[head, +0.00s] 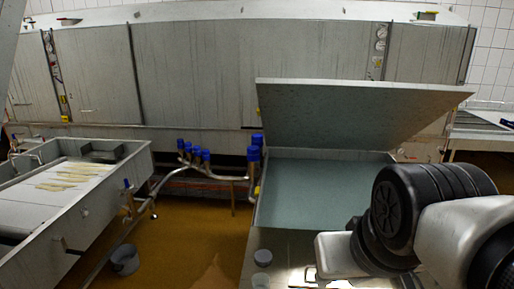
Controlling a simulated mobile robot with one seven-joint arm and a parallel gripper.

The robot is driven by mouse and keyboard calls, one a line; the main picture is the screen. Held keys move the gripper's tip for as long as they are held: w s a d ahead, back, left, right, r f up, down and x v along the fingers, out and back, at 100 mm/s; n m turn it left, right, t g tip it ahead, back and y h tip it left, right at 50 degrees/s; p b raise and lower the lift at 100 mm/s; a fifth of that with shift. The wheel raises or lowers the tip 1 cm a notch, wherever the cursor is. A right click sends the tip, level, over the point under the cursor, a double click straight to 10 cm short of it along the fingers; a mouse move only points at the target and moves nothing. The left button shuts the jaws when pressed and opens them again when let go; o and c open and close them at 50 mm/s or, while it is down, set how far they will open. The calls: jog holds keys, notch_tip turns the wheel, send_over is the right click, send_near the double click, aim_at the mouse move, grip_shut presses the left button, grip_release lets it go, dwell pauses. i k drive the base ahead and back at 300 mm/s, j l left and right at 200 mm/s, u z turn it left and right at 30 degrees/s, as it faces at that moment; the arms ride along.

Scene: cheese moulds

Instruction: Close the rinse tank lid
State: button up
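The rinse tank lid (350,115) is a large flat grey panel in the right half of the head view. It stands raised and tilted above the back edge of the rinse tank (325,154), leaving the tank open. A bluish-grey surface shows inside the tank. My arm comes in from the lower right and covers the tank's right front corner. The pale end of my arm, with my gripper (330,258), is low over the front surface, in front of the tank and apart from the lid. Its fingers cannot be made out.
A long steel machine (220,70) spans the back. Pipes with blue caps (203,156) stand left of the tank. A steel trough (105,205) is at the left, with a grey bucket (125,260) beside it. Brown floor lies between.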

aim_at(298, 114)
jog(key=j+z, duration=0.1)
jog(key=j, duration=0.45)
jog(key=k+j, duration=0.15)
jog(key=j, duration=0.4)
jog(key=j+z, duration=1.8)
jog(key=z, duration=0.2)
jog(key=j+z, duration=0.35)
jog(key=j, duration=0.15)
jog(key=i+j+z, duration=0.1)
jog(key=j+z, duration=0.6)
jog(key=j, duration=2)
jog(key=j+u, duration=0.25)
jog(key=j, duration=0.85)
jog(key=i+j+u, duration=0.1)
jog(key=j+u, duration=0.15)
jog(key=j, duration=0.85)
